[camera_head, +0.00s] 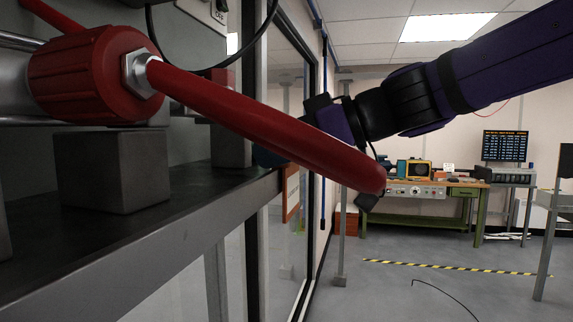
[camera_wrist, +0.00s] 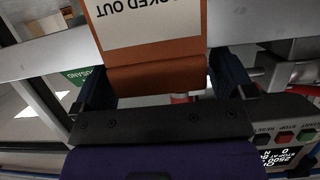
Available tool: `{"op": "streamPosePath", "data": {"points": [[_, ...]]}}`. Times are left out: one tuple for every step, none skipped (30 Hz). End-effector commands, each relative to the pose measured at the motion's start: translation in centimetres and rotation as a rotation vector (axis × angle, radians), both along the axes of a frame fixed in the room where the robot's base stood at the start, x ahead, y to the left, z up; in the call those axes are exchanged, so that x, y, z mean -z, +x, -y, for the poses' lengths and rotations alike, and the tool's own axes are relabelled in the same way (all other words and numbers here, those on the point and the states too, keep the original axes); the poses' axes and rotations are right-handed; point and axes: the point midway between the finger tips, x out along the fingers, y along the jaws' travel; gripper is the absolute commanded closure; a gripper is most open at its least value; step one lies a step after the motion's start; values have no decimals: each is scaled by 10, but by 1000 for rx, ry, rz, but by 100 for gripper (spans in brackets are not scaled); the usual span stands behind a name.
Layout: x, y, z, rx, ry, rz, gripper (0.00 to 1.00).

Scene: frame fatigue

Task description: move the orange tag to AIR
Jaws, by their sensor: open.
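The orange tag (camera_wrist: 155,78) shows in the wrist view, with a white label (camera_wrist: 150,22) reading "LOCKED OUT" upside down. My gripper (camera_wrist: 160,84) is open, with one dark blue finger on each side of the tag. I cannot tell whether either finger touches it. In the head view my purple arm reaches in from the right, and most of the gripper is hidden behind a long red lever. No AIR marking can be read in either view.
The red lever (camera_head: 270,125) runs from a red valve body (camera_head: 85,75) across the head view. A dark metal ledge (camera_head: 130,235) lies below it. The wrist view shows a button panel (camera_wrist: 290,138) at right. A green workbench (camera_head: 420,205) stands far back, beyond open floor.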

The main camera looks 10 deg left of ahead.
Motion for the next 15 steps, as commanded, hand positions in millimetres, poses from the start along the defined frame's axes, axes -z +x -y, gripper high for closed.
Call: {"op": "streamPosePath", "data": {"points": [[0, 0, 0, 0, 0, 0, 0], [0, 0, 0, 0, 0, 0, 0], [0, 0, 0, 0, 0, 0, 0], [0, 0, 0, 0, 0, 0, 7], [0, 0, 0, 0, 0, 0, 14], [0, 0, 0, 0, 0, 0, 23], [0, 0, 1, 0, 0, 0, 30], [0, 0, 1, 0, 0, 0, 37], [0, 0, 1, 0, 0, 0, 43], [0, 0, 1, 0, 0, 0, 43], [0, 0, 1, 0, 0, 0, 43], [0, 0, 1, 0, 0, 0, 44], [0, 0, 1, 0, 0, 0, 44], [0, 0, 1, 0, 0, 0, 44], [0, 0, 1, 0, 0, 0, 44]]}}
